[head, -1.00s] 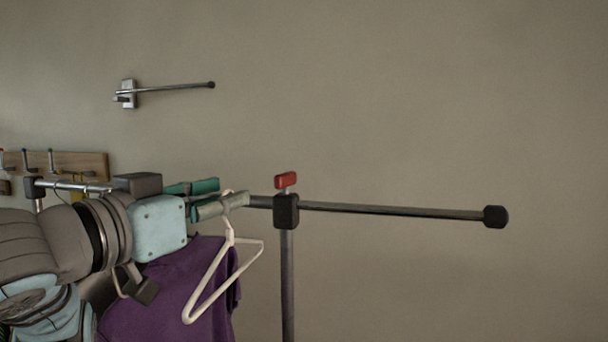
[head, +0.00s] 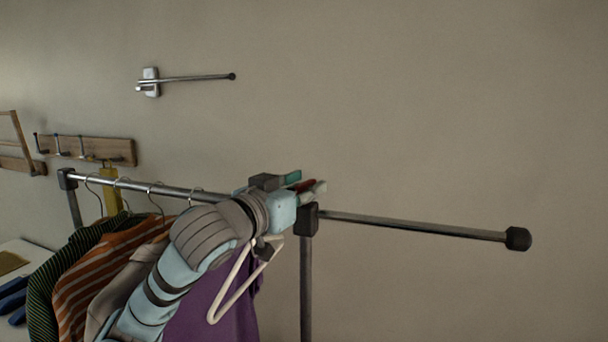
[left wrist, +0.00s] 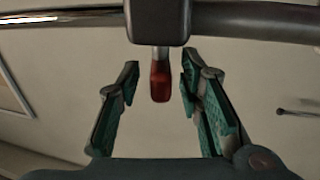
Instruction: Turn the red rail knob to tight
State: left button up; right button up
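The red rail knob (left wrist: 160,82) sits on a short stem at the black rail joint (left wrist: 159,20) in the left wrist view. My left gripper (left wrist: 158,88) is open, with one finger on each side of the knob and a visible gap on both sides. In the head view the left gripper (head: 307,185) is at the top of the rail joint (head: 306,219), and only a bit of the red knob (head: 304,187) shows between its fingers. My right gripper is not in view.
The metal rail (head: 410,226) runs right to a black end cap (head: 518,239). A white hanger (head: 228,300) and purple garment (head: 207,315) hang below my left arm, with striped clothes (head: 82,285) further left. A wall bracket (head: 151,82) and hook board (head: 100,150) are behind.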

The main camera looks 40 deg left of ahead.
pick_arm(q)
jog(key=shift+s+r, duration=0.1)
jog(key=shift+s, duration=0.3)
jog(key=shift+w, duration=0.15)
grip_shut()
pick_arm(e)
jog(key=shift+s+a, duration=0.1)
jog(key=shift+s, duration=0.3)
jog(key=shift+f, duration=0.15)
